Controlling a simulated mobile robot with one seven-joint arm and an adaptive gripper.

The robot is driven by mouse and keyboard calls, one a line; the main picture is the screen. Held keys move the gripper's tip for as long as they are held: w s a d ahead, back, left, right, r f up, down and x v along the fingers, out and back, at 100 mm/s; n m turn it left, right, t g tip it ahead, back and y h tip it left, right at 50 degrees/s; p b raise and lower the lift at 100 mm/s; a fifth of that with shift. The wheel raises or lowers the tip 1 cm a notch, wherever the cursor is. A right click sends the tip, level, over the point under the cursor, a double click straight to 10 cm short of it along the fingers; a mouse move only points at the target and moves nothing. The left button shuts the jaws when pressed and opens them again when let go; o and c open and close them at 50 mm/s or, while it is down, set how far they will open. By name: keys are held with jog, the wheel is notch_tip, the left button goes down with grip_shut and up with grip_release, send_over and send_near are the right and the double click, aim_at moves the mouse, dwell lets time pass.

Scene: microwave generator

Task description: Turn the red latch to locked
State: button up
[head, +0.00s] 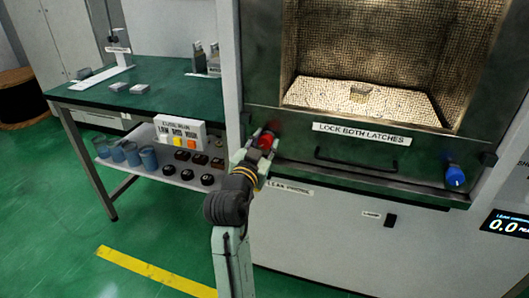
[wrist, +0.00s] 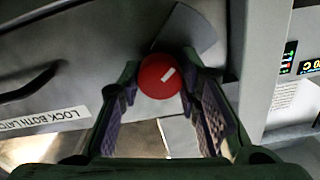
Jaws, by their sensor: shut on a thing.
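The red latch (head: 266,140) is a round knob at the lower left of the microwave door, left of the "LOCK BOTH LATCHES" label. In the wrist view the red latch (wrist: 160,76) shows a short white mark pointing toward its upper right. My gripper (head: 262,156) is at the red latch, and in the wrist view its fingers (wrist: 160,88) sit on both sides of the knob, shut on it. The exact contact is partly hidden by the fingertips.
A blue latch (head: 455,176) is at the door's lower right. A black door handle (head: 362,162) runs between the latches. A green-topped bench (head: 140,103) stands at left, with several cups and dark round items on its lower shelf. Green floor at lower left is clear.

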jog(key=m+b, duration=0.4)
jog(key=m, duration=0.1)
jog(key=m+b, duration=0.2)
jog(key=b, duration=0.1)
jog(key=shift+f, duration=0.25)
jog(key=m+b, duration=0.2)
jog(key=m, duration=0.1)
jog(key=shift+m+b, duration=0.4)
jog(key=shift+r+m+b, duration=0.15)
jog(key=shift+m+b, duration=0.8)
jog(key=shift+m, duration=0.35)
jog(key=o, duration=1.1)
jog(key=shift+o, duration=0.2)
jog(key=shift+s, duration=0.1)
jog(key=v, duration=1.2)
